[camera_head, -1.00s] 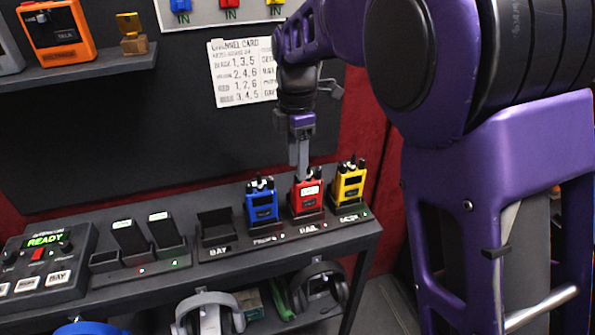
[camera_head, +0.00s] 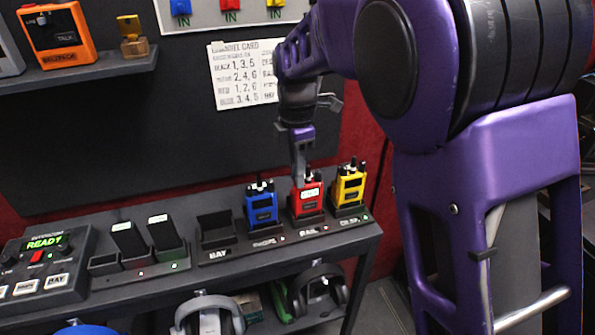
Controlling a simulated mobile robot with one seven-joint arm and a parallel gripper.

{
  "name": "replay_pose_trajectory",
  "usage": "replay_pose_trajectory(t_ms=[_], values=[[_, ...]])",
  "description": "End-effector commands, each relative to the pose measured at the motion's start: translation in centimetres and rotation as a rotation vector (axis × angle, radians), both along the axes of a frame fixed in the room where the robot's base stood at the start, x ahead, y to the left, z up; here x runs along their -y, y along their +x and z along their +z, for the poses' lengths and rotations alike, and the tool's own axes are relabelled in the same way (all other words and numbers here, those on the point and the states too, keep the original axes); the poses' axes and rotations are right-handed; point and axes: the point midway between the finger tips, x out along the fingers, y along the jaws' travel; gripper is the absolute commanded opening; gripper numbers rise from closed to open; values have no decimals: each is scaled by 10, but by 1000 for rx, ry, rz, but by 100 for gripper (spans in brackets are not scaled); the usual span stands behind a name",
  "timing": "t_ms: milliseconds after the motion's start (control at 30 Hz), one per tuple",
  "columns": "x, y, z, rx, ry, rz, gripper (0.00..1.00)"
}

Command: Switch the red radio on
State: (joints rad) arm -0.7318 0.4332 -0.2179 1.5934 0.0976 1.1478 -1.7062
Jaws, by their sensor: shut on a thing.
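The red radio (camera_head: 308,200) stands upright in its charging slot on the dark shelf top, between the blue radio (camera_head: 262,207) and the yellow radio (camera_head: 349,188). My gripper (camera_head: 303,178) points down at the top of the red radio, where its knob and antenna are. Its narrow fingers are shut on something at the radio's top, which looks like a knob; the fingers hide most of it. A small pale label or display shows on the red radio's upper front. I cannot tell whether it is on.
An empty charging slot (camera_head: 216,230) is left of the blue radio. Further left are battery chargers (camera_head: 140,262) and an intercom box (camera_head: 45,262) reading READY. A channel card (camera_head: 240,75) hangs on the wall behind my arm. Headsets (camera_head: 207,315) lie on the lower shelf.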

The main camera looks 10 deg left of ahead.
Motion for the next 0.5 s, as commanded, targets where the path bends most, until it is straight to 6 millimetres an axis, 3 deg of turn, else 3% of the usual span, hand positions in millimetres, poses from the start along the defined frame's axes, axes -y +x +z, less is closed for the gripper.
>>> replay_pose_trajectory(t_ms=[167, 500], values=[[1, 0, 1, -1, 0, -30, 0], [1, 1, 1, -2, -1, -323, 0]])
